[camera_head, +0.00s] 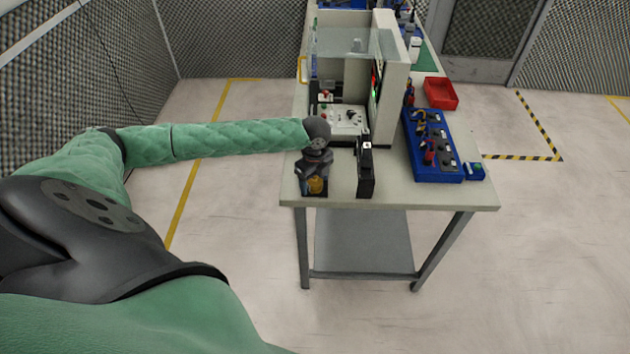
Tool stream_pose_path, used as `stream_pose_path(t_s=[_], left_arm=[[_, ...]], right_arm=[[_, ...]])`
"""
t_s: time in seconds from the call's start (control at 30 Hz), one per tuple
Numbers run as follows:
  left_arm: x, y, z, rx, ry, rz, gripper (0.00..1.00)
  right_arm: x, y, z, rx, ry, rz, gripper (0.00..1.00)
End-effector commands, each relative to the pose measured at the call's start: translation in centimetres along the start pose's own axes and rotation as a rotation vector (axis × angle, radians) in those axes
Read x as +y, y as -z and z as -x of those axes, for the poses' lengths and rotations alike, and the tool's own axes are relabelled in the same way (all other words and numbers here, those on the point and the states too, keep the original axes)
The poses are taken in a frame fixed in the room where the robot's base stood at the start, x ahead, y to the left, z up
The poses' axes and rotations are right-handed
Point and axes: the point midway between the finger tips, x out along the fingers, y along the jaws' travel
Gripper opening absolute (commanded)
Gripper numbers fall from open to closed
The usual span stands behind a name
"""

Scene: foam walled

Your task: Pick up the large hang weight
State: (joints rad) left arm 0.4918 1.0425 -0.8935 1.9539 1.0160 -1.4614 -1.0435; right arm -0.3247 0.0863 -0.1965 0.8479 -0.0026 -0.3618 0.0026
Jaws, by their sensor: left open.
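My left arm comes in from the left, and its dark gripper (314,176) is over the front left corner of the table, pointing down. A small brass-yellow piece (317,185) shows right under it, on or in front of a dark blue base. It may be the large hang weight, but it is too small and too covered to be sure. The gripper is open; I cannot tell whether its fingers are around the piece. My right gripper is not in view.
The pale table (420,196) carries a black upright holder (365,170) close to the right of the gripper. A white machine with a clear cover (385,70) stands behind. A blue tool tray (437,170) and a red bin (440,92) are at right.

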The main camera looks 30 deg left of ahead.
Motion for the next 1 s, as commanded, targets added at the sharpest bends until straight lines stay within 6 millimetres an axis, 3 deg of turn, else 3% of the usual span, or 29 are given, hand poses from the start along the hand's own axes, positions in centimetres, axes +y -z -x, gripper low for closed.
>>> stream_pose_path(t_s=[0.2,0.53,0.93,1.0], left_arm=[[0.0,0.0,-0.1,0.000,0.000,0.000,0.66],[0.0,0.0,0.0,0.000,0.000,0.000,0.03],[-0.1,0.0,0.7,0.000,0.003,0.000,0.03],[-0.2,0.0,1.4,-0.001,0.005,0.000,0.03]], right_arm=[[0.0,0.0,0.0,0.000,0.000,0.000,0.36],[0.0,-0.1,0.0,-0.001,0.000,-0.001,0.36],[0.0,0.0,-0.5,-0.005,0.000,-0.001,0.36],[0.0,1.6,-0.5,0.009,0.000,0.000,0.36]])
